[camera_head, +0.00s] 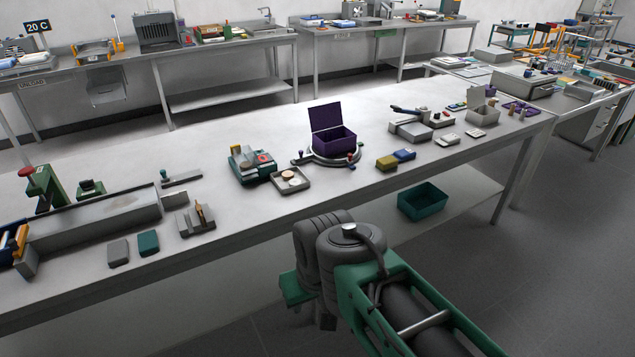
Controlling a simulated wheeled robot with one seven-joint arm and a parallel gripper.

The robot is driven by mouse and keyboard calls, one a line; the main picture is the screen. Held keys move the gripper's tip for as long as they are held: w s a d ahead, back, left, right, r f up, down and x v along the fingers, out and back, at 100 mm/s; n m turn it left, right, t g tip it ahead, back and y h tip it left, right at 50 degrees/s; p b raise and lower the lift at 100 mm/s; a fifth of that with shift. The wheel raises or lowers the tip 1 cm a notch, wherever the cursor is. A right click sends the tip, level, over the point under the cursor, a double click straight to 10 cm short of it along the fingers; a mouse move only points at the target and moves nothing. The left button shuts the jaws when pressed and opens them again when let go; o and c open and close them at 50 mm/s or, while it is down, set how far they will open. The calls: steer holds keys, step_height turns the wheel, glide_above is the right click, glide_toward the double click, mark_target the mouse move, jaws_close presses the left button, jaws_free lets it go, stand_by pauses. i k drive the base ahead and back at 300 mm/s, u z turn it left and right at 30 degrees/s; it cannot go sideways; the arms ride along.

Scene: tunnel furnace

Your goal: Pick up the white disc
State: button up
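A small white disc (293,182) appears to lie in a shallow grey tray (304,186) near the front edge of the long table, at the middle of the head view. A tan disc (287,174) lies in the same tray, close behind it. The discs are small here, so their exact contact is hard to tell. My arm reaches in from the lower right, with its grey joint in front of the table and below the tray. My gripper's fingers do not show, so I cannot see whether they are open or shut.
Left of the tray is a green device (248,165). Behind and right, an open purple box (334,143) stands on a round base (312,157). Yellow (386,162) and blue (404,155) blocks lie further right. A teal bin (423,200) sits below the tabletop. Bare tabletop lies between tray and front edge.

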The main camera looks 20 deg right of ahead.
mark_target(295, 181)
steer(key=z, duration=1.1)
steer(key=i, duration=1.25)
steer(key=u, duration=3.9)
